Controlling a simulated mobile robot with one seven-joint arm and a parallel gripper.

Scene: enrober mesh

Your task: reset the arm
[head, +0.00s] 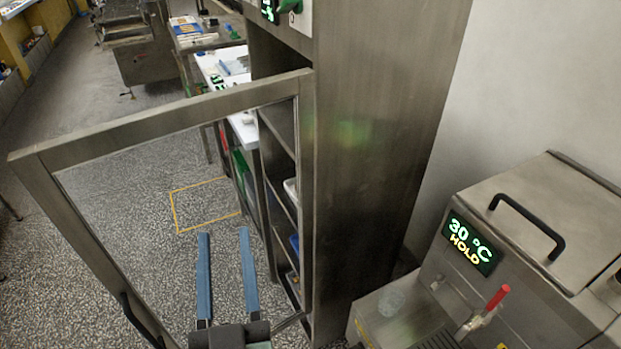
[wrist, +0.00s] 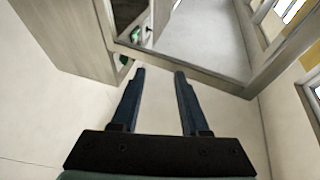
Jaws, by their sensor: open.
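My gripper (head: 228,277) is at the bottom of the head view, with two long blue fingers spread apart and nothing between them. It is in front of a tall steel cabinet (head: 375,130), seen through or beside the frame of its open glass door (head: 170,122). In the wrist view my gripper (wrist: 160,100) also shows open and empty, with a metal door frame (wrist: 185,68) beyond the fingertips. I cannot tell the exact gap between the fingers and the door.
The open door has a black handle (head: 140,320) low on its left side. A steel machine (head: 500,260) reading 30 °C HOLD stands at the right. Behind are a white-topped table (head: 212,68) and a yellow floor outline (head: 205,204). Speckled floor at the left is clear.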

